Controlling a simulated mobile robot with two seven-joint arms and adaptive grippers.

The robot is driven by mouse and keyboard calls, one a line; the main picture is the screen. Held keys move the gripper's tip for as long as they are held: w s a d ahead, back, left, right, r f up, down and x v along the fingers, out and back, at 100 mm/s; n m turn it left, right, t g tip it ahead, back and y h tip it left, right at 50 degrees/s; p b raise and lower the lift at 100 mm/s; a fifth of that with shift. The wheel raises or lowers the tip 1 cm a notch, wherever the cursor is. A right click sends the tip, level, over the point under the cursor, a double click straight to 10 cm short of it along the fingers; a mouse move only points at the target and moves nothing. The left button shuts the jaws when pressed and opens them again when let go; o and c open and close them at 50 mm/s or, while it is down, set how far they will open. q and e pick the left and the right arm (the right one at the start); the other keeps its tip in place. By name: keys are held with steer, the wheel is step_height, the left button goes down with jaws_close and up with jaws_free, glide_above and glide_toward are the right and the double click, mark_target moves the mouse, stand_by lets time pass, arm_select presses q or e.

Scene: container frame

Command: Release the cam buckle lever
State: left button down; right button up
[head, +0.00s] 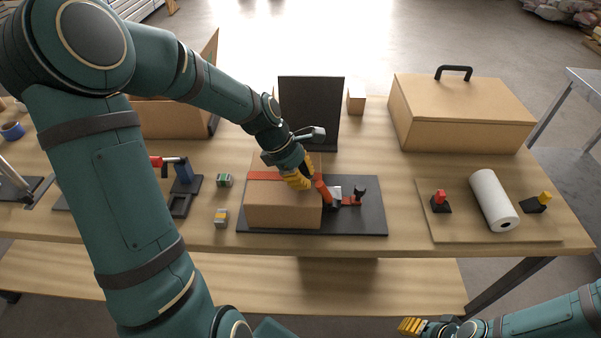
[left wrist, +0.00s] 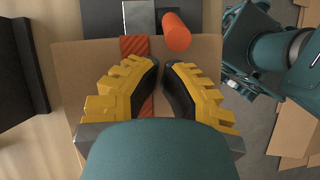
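The cardboard box (head: 283,208) sits on a dark base plate (head: 365,222) with an orange-red strap (head: 262,176) across it. The strap also shows in the left wrist view (left wrist: 134,46). Beside the box's right side is the grey metal buckle (head: 336,193) with its orange lever grip (head: 321,188). In the left wrist view the grip (left wrist: 176,32) lies just beyond my fingertips, with the metal part (left wrist: 138,16) to its left. My left gripper (head: 303,180) is over the box near the lever, its fingers apart by a narrow gap and empty. My right gripper (head: 412,327) is low at the front; its finger gap is unclear.
A dark upright panel (head: 310,105) stands behind the box. A lidded wooden box (head: 460,115) stands at the back right. A white roll (head: 493,200) lies on a board at the right. Two small blocks (head: 222,217) and a blue-black fixture (head: 185,185) are left of the plate.

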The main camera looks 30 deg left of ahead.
arm_select(q)
steer(key=shift+d+r, duration=0.1)
steer(key=shift+r, duration=0.05)
arm_select(e)
steer(key=shift+r, duration=0.2)
arm_select(q)
steer(key=shift+w+d+r+p, duration=0.1)
steer(key=shift+w+d+p, duration=0.05)
steer(key=shift+p, duration=0.4)
arm_select(e)
steer(key=shift+w+r, duration=0.15)
steer(key=shift+r, duration=0.15)
